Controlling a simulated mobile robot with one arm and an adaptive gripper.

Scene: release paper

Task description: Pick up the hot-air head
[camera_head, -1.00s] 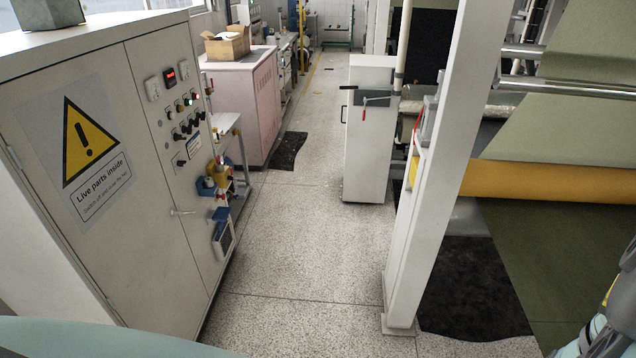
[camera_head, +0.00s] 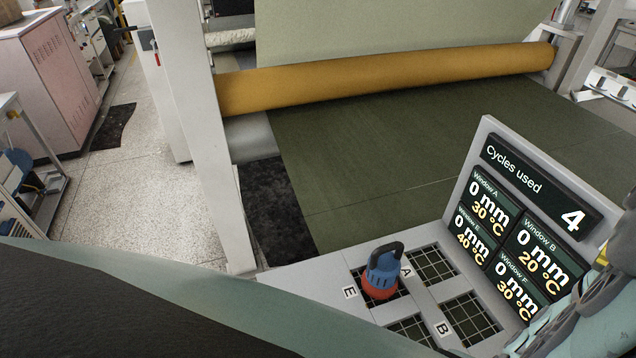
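The hot-air head (camera_head: 384,268) is a small blue tool with a red-orange base and a black loop handle. It stands upright on a pale grey panel (camera_head: 310,290) at the lower middle, over a dark gridded window between the labels E and A. The base hides most of that window. Parts of my own arm show at the lower right edge, in front of the panel's right side. My gripper's fingertips cannot be made out, and nothing is seen touching the head.
A tilted display (camera_head: 545,160) behind the panel reads "Cycles used 4", with 0 mm and temperatures per window. Other gridded windows (camera_head: 470,318) are bare. An orange roller (camera_head: 390,82) and green sheet (camera_head: 400,150) lie beyond. A white post (camera_head: 200,130) stands left, with open floor beside it.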

